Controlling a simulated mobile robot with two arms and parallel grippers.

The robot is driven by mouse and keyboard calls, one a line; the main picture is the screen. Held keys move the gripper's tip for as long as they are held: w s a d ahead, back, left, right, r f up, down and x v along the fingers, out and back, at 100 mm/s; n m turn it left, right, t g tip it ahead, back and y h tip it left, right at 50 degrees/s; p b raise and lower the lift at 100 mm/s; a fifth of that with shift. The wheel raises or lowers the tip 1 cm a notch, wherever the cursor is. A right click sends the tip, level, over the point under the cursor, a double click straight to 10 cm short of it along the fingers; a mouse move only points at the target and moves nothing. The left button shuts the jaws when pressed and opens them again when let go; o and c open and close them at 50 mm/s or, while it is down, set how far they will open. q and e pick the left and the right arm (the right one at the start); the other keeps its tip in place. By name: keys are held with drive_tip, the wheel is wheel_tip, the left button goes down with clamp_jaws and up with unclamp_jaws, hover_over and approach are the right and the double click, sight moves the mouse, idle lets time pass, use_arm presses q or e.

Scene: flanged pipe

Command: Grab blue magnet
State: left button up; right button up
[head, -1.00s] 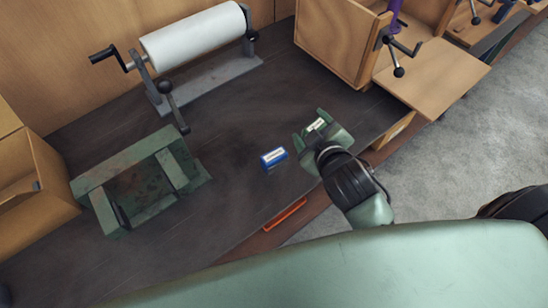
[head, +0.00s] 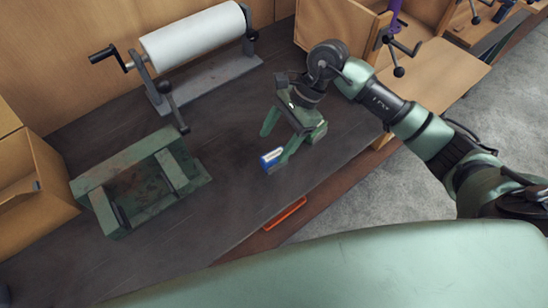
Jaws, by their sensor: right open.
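The blue magnet (head: 271,158), a small blue block with a white label, lies on the dark workbench near its front edge. My right gripper (head: 276,146) reaches in from the right, tilted down towards the bench, with its green fingers spread apart. One finger is close beside the magnet's right side; I cannot tell whether it touches. The other finger is farther back and to the left, above the bench. Nothing is held between the fingers. My left gripper is not in view.
A green metal vise-like frame (head: 130,168) stands on the bench at left. A white roll on a crank stand (head: 196,35) is at the back. A wooden box (head: 335,38) is behind my right arm. An orange handle (head: 285,214) sits on the bench front. Bench left of the magnet is clear.

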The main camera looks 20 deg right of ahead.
sight(275, 154)
drive_tip(key=shift+d+f+h, duration=0.2)
drive_tip(key=shift+d+h, duration=0.4)
drive_tip(key=shift+d, duration=0.5)
drive_tip(key=shift+d+f, duration=0.2)
drive_tip(key=shift+f, duration=0.1)
drive_tip(key=p+x, duration=0.1)
drive_tip(key=x, duration=0.1)
drive_tip(key=p+x, duration=0.1)
drive_tip(key=x, duration=0.1)
drive_tip(key=p+x, duration=0.1)
drive_tip(key=x, duration=0.1)
drive_tip(key=shift+w+a+p, duration=0.2)
drive_tip(key=shift+a+p, duration=0.15)
drive_tip(key=shift+a, duration=0.05)
drive_tip(key=shift+a+f, duration=0.1)
drive_tip(key=shift+f, duration=0.4)
clamp_jaws()
